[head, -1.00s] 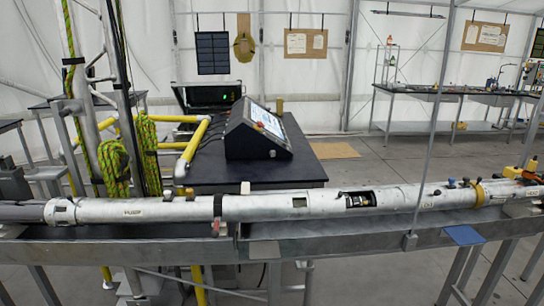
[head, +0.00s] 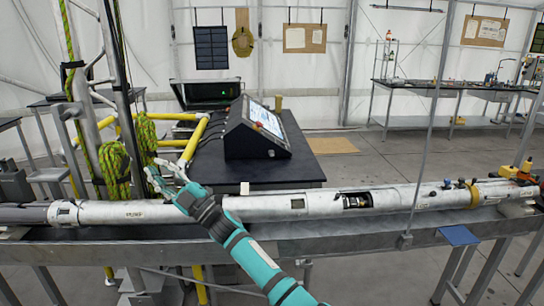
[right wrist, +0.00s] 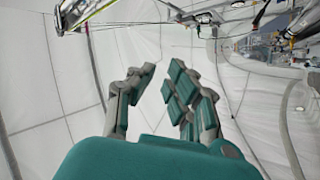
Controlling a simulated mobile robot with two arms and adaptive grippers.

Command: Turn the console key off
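The console (head: 236,142) is a dark sloped box with a lit screen and a red button. It stands on a black table behind the long metal tube. Its key is too small to make out. My right gripper (head: 160,174) is left of the console and in front of it, above the tube. In the right wrist view its fingers (right wrist: 160,84) are spread apart with nothing between them. My left gripper is not in view.
The long metal tube (head: 270,207) lies across the front on a grey beam, between me and the black table (head: 305,172). Yellow rails (head: 194,142) and coiled green rope (head: 114,168) stand left of the console. Open floor lies right of the table.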

